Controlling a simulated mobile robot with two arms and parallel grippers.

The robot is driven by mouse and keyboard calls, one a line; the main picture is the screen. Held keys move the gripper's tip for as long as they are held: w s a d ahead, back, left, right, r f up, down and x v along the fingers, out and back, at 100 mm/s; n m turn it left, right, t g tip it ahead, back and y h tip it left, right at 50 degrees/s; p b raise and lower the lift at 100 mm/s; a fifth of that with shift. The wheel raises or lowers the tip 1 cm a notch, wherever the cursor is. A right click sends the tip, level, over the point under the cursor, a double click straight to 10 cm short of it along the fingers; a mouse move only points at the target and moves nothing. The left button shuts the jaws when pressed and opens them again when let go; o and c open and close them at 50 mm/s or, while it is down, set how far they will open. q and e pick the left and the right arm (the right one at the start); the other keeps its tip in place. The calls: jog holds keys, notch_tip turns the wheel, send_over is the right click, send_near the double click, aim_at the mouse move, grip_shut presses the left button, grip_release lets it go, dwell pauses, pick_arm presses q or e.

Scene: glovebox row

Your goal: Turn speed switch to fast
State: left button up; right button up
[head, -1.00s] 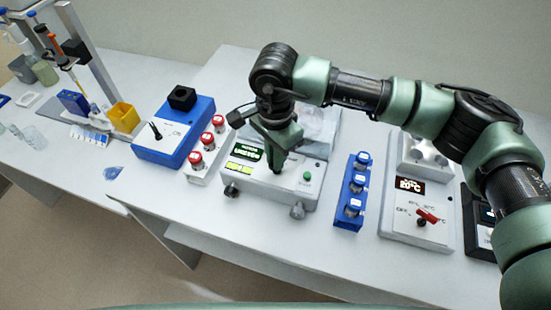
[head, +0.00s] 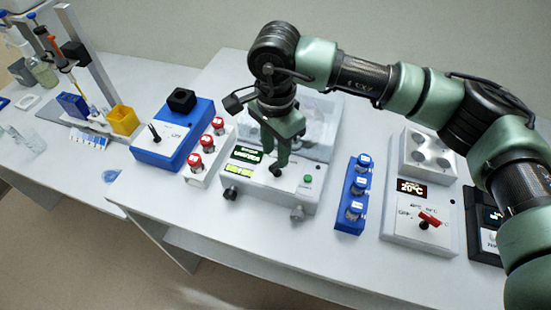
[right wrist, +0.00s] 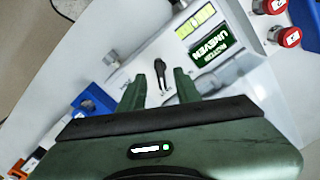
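A white instrument (head: 255,195) stands at mid-bench, with a clear lid at its back and green and yellow displays; the green one reads "ROTOR UNEVEN" in the right wrist view. A black lever knob (right wrist: 160,68) on its front panel appears to be the speed switch; its labels are too small to read. It also shows in the head view (head: 275,171), partly covered. My right gripper (head: 278,160) points down over this panel. In the right wrist view its two fingers (right wrist: 159,80) are apart, with the knob between and just beyond the tips; contact cannot be told. My left gripper is out of view.
A blue device (head: 165,145) with a black switch and a white rack of red-capped tubes (head: 196,172) stand left. A blue rack (head: 349,220) and a white heater (head: 400,232) with a red knob stand right. The front bench edge is clear.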

aim_at(275, 164)
notch_tip(275, 164, up, 4)
jog(key=shift+r+b, duration=0.25)
jog(key=shift+b, duration=0.25)
dwell(0.5)
